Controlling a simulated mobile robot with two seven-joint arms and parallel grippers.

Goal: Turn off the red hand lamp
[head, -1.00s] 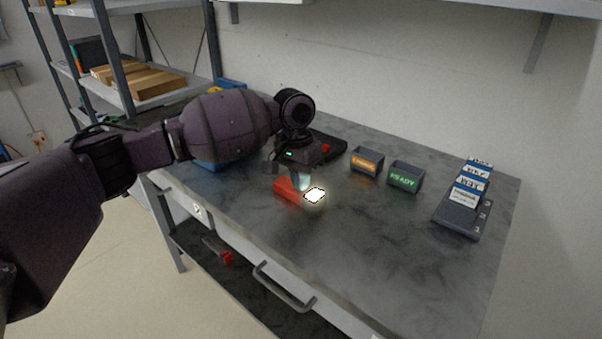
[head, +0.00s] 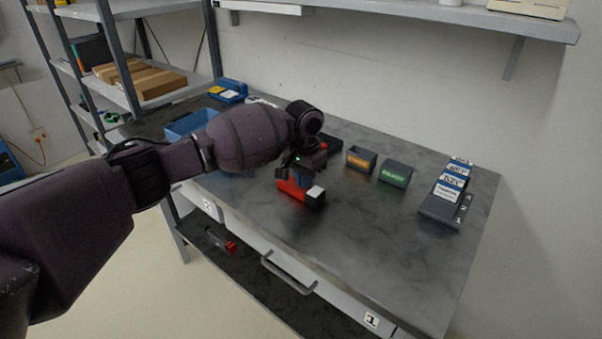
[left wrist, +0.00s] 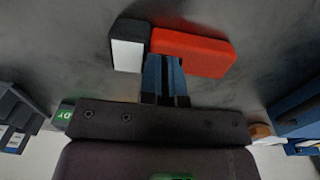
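The red hand lamp (head: 310,196) lies on the dark grey table, its black head with a pale, unlit panel toward the right. In the left wrist view the red body (left wrist: 200,53) is on the right and the head with its pale panel (left wrist: 128,54) on the left. My left gripper (head: 299,180) points down at the lamp. In the left wrist view its blue fingertips (left wrist: 163,60) are together and reach the lamp's edge near the joint of head and body. I cannot tell whether they press on it. The right gripper is out of view.
An orange-labelled box (head: 360,159) and a green-labelled box (head: 396,173) stand right of the lamp. A card rack (head: 440,210) is farther right. A blue bin (head: 180,127) stands behind my arm. Another red-and-grey tool (head: 221,241) lies on the lower shelf. The table's front right is clear.

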